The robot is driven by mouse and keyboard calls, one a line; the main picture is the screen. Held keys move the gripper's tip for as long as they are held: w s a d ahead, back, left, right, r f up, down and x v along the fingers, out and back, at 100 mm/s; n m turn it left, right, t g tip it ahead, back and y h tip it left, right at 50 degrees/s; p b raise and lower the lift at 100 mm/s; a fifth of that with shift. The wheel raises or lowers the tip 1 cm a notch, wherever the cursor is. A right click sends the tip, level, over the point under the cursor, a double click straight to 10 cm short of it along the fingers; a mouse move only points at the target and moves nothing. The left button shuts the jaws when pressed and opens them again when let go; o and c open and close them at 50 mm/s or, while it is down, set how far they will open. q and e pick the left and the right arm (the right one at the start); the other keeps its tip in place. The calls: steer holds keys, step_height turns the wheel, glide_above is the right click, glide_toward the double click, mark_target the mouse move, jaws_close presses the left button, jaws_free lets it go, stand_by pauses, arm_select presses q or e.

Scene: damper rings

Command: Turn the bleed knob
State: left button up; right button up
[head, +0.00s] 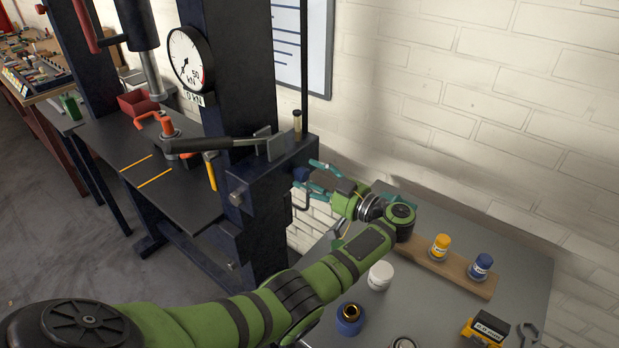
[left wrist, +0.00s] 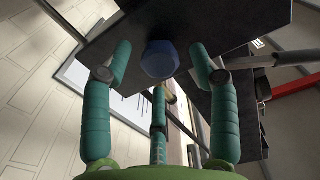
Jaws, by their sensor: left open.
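The bleed knob is a small dark blue knob (head: 300,174) on the side of the dark press frame, partly hidden by my gripper in the head view. In the left wrist view it is a faceted blue knob (left wrist: 160,60) under a dark plate. My left gripper (head: 313,179) reaches it from the right in the head view. Its teal fingers (left wrist: 163,75) are open, with the knob framed between their tips in the left wrist view and gaps on both sides. I cannot tell how far the tips reach along the knob. My right gripper is out of view.
The press has a round gauge (head: 190,59), a long dark lever (head: 222,144) and a black table (head: 150,165). A grey bench (head: 450,325) holds a wooden rack (head: 462,275) with bottles, a white jar (head: 380,276) and a blue ring-shaped part (head: 350,320). A brick wall stands behind.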

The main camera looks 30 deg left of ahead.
arm_select(q)
steer(key=shift+d, duration=0.2)
steer(key=d, duration=0.6)
steer(key=shift+s, duration=0.25)
steer(key=shift+s+f, duration=0.1)
stand_by(0.6)
